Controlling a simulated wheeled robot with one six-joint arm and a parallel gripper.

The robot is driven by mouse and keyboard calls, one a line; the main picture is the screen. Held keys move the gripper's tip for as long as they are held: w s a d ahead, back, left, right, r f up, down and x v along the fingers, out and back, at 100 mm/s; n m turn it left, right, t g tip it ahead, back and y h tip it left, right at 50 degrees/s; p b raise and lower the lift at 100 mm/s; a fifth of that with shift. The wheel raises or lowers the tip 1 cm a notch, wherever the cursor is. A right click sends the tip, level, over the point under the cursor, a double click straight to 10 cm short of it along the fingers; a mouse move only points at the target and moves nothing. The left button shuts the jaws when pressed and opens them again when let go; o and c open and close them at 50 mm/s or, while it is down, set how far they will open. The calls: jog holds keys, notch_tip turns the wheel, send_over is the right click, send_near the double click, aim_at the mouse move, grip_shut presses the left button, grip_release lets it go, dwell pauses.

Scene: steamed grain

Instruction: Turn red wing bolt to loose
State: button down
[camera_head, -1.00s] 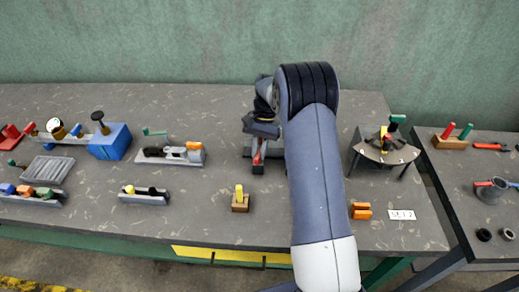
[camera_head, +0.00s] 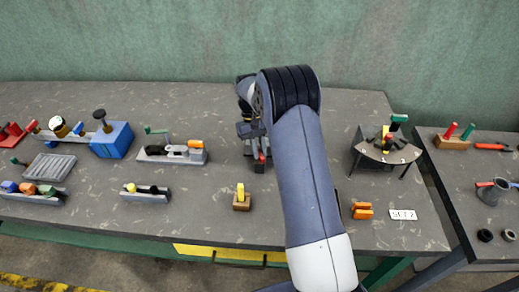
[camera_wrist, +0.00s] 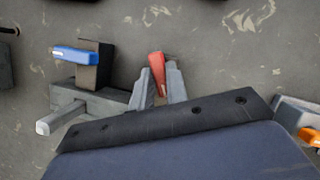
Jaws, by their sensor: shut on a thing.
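The red wing bolt (camera_wrist: 155,60) shows in the wrist view as a slim, slightly tilted red piece between the two grey fingers of my gripper (camera_wrist: 160,70). The gripper is shut on it. In the head view a small red part (camera_head: 261,158) shows at the front of a grey fixture (camera_head: 257,167), left of my arm. My arm hides part of this fixture. In the wrist view a blue handle (camera_wrist: 75,54) sits on a grey block (camera_wrist: 90,98) to the left of my fingers. The lower end of the bolt is hidden by my gripper.
A small wooden block with a yellow peg (camera_head: 241,199) stands in front of the fixture. A grey clamp-like device (camera_head: 173,153) is to the left and a half-round stand (camera_head: 387,152) to the right. An orange part (camera_head: 362,210) lies right of my arm.

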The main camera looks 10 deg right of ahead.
jog(key=shift+n, duration=0.3)
jog(key=c, duration=1.4)
grip_release()
jog(key=b+v, duration=0.1)
jog(key=v, duration=0.9)
jog(key=shift+a+r, duration=0.15)
jog(key=shift+r, duration=0.25)
jog(key=p+x, duration=0.1)
jog(key=x, duration=0.9)
jog(key=shift+f, duration=0.4)
